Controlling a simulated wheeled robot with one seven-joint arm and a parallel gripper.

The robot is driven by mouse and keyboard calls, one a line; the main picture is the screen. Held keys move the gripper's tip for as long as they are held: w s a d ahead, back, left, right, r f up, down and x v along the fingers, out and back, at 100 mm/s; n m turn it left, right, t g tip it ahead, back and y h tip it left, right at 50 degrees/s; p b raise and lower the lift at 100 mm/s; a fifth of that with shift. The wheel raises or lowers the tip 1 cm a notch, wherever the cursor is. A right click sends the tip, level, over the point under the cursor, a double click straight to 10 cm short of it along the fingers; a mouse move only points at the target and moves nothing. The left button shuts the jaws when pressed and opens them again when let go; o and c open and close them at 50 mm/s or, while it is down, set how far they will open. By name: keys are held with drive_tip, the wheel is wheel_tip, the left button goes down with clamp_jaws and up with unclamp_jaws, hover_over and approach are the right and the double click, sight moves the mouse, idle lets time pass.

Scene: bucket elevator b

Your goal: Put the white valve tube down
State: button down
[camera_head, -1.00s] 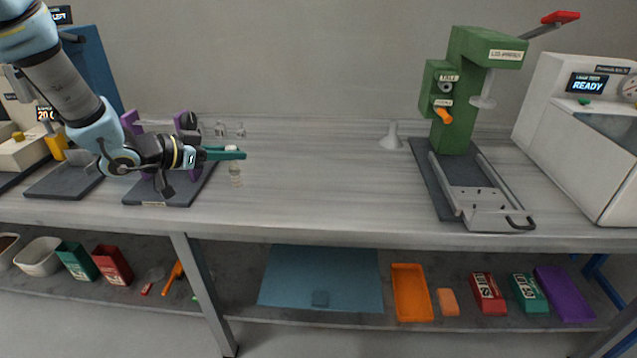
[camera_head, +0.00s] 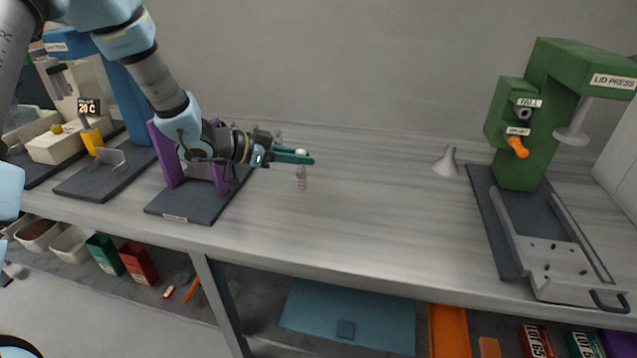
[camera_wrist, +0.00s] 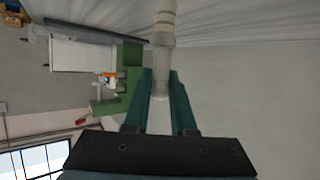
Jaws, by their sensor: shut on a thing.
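My gripper (camera_head: 308,159) is shut on the white valve tube (camera_head: 302,181). The tube hangs below the green fingers with its pale top between them. It looks upright over the workbench top (camera_head: 370,210); whether its lower end touches the bench I cannot tell. In the wrist view the tube (camera_wrist: 164,35) runs from between the two green fingers (camera_wrist: 160,95) toward the top edge, with ring-like bands on it.
A purple stand on a dark base (camera_head: 180,205) is left of and under my arm. A white funnel (camera_head: 447,162) stands to the right. The green lid press (camera_head: 528,130) is farther right. Bare bench lies between the gripper and the funnel.

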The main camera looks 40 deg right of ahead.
sight(300, 175)
drive_tip(key=shift+f+p, duration=0.6)
drive_tip(key=shift+f, duration=2.35)
drive_tip(key=c, duration=0.7)
unclamp_jaws()
drive_tip(key=shift+f, duration=0.15)
drive_tip(key=shift+c, duration=0.2)
drive_tip(key=shift+a+r, duration=0.1)
drive_tip(key=shift+r, duration=0.1)
drive_tip(key=b+v, duration=0.2)
drive_tip(key=v, duration=0.9)
drive_tip(key=shift+a+b, duration=0.35)
drive_tip(key=shift+a, duration=0.05)
drive_tip(key=shift+w, duration=0.15)
